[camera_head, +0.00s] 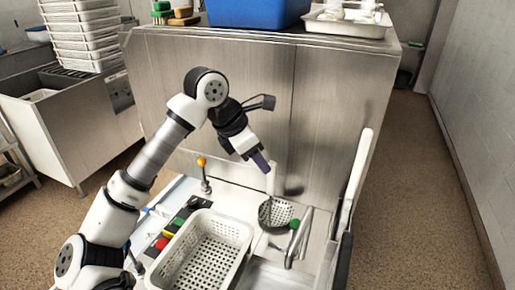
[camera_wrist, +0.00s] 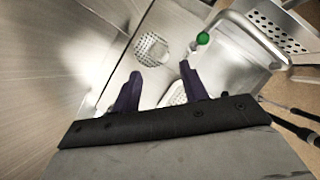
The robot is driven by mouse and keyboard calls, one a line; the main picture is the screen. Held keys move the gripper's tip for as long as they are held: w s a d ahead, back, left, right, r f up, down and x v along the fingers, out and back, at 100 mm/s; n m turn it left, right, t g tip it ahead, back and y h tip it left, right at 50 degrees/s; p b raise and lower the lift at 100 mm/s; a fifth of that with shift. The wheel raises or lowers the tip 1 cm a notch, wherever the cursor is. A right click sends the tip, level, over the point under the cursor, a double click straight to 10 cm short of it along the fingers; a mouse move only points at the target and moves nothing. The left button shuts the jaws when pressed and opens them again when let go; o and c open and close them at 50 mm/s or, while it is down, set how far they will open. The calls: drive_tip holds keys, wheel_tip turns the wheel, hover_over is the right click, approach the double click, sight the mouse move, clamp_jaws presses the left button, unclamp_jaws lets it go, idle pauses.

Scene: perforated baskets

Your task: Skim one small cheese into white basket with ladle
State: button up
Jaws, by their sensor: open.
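The white perforated basket (camera_head: 203,249) sits at the front of the work area in the head view. A round perforated ladle (camera_head: 276,216) lies or hangs to its right, beside the tap. Its bowl appears in the wrist view as a perforated disc (camera_wrist: 152,49) beyond my fingers. My gripper (camera_head: 264,165) is above and slightly left of the ladle bowl, beside a pale upright piece that may be its handle. In the wrist view my gripper (camera_wrist: 160,86) has its two dark fingers apart, with nothing clearly held between them. I cannot make out a small cheese.
A curved metal tap (camera_head: 300,240) with a green knob (camera_head: 294,225) stands right of the basket. An orange-topped fitting (camera_head: 202,162) stands behind it. A tall metal panel (camera_head: 240,90) closes off the back. A blue bin (camera_head: 258,12) and white tray (camera_head: 347,24) stand on top.

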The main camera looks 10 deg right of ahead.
sight(272, 174)
drive_tip(key=b+x, duration=0.3)
drive_tip(key=x, duration=0.3)
drive_tip(key=shift+d+f, duration=0.1)
drive_tip(key=shift+f, duration=0.15)
drive_tip(key=shift+w+d+f+b, duration=0.1)
drive_tip(key=shift+d+f+b, duration=0.35)
drive_tip(key=shift+f+b, duration=0.15)
drive_tip(key=shift+r, duration=0.1)
drive_tip(key=shift+c, duration=0.4)
clamp_jaws()
drive_tip(key=shift+r, duration=0.15)
